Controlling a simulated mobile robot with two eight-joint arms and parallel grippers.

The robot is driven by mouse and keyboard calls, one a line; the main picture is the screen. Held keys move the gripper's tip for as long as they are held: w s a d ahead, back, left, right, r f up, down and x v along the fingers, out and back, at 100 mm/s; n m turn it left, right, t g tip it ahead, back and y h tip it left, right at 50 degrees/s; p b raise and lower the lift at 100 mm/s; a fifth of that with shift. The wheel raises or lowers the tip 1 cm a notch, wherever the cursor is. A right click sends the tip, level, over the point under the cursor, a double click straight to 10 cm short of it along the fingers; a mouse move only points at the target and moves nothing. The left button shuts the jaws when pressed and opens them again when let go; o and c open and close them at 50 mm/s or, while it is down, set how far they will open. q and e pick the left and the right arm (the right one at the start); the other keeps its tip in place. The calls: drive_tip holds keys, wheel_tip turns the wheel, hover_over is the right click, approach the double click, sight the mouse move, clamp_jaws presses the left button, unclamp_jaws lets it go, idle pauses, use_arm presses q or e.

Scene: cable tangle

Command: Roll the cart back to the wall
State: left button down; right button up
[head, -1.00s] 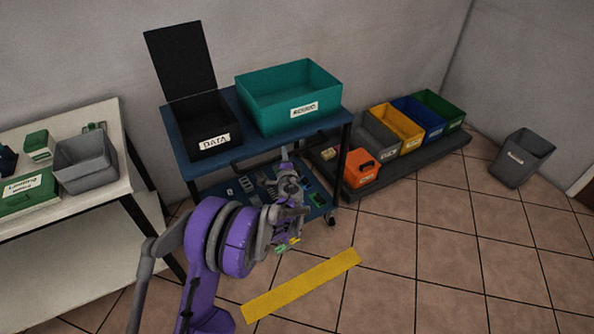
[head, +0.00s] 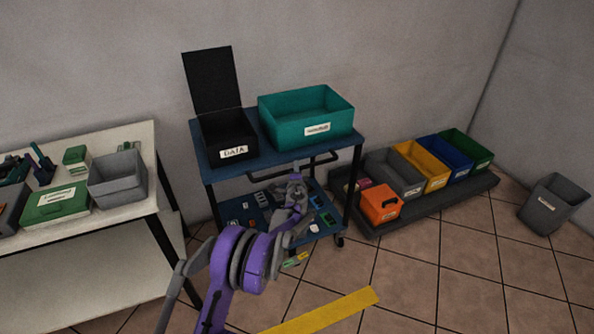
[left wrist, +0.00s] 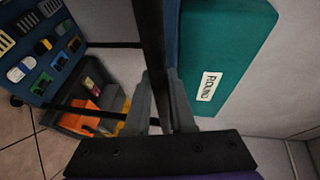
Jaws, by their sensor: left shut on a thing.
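The blue cart (head: 283,160) stands near the back wall (head: 380,60), between the white table and the dark platform. A black lidded box labelled DATA (head: 225,135) and a teal bin (head: 300,115) stand on its top. Several small parts lie on its lower shelf (head: 262,222). My left gripper (head: 296,178) is shut on the dark handle bar (head: 325,160) at the cart's near side. In the left wrist view the handle bar (left wrist: 150,45) runs between the two grey fingers (left wrist: 160,100). My right gripper is out of view.
A white table (head: 130,145) with bins is at the left. A dark platform (head: 425,208) with coloured bins and an orange box (head: 380,203) is close on the cart's right. A grey waste bin (head: 553,203) stands far right. A yellow floor strip (head: 325,313) lies in front.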

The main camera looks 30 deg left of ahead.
use_arm(q)
drive_tip(key=shift+a+r, duration=0.15)
drive_tip(key=shift+a, duration=0.1)
drive_tip(key=c, duration=0.8)
unclamp_jaws()
drive_tip(key=shift+w, duration=0.1)
drive_tip(key=shift+o, duration=0.2)
drive_tip(key=shift+d, duration=0.15)
drive_tip(key=v, duration=1)
drive_tip(key=shift+s+d, duration=0.15)
drive_tip(key=shift+s, duration=0.25)
